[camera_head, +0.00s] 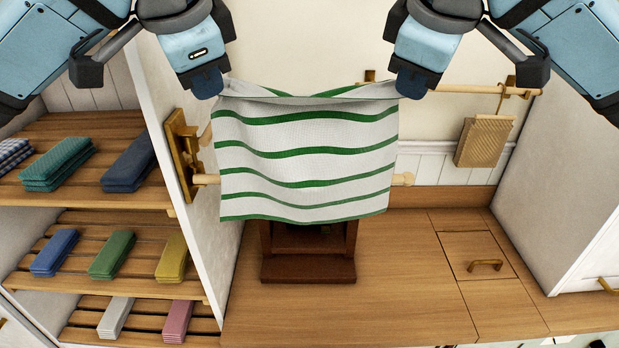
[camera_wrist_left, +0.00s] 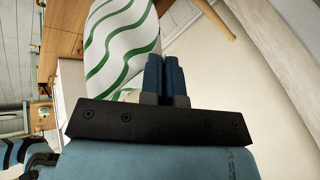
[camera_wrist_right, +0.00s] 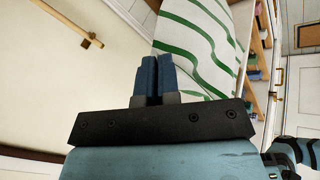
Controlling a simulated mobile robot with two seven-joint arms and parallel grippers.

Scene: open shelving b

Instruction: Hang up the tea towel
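The white tea towel with green stripes (camera_head: 305,160) is spread between my grippers, its top edge sagging slightly and its lower part hanging down. My left gripper (camera_head: 208,84) is shut on its top left corner, and my right gripper (camera_head: 412,84) on its top right corner. The towel shows beside the closed fingers in the left wrist view (camera_wrist_left: 120,45) and the right wrist view (camera_wrist_right: 195,40). A wooden rail (camera_head: 206,179) on a brass bracket (camera_head: 183,150) runs behind the towel, which hides its middle. Its round end (camera_head: 403,179) shows at right. I cannot tell whether they touch.
Open shelves (camera_head: 95,205) with folded cloths stand at left. A second rail (camera_head: 448,88) on the back wall carries a hanging wooden board (camera_head: 484,141). A dark wooden stand (camera_head: 308,270) is on the counter (camera_head: 400,290) below the towel. A white cabinet (camera_head: 560,190) stands at right.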

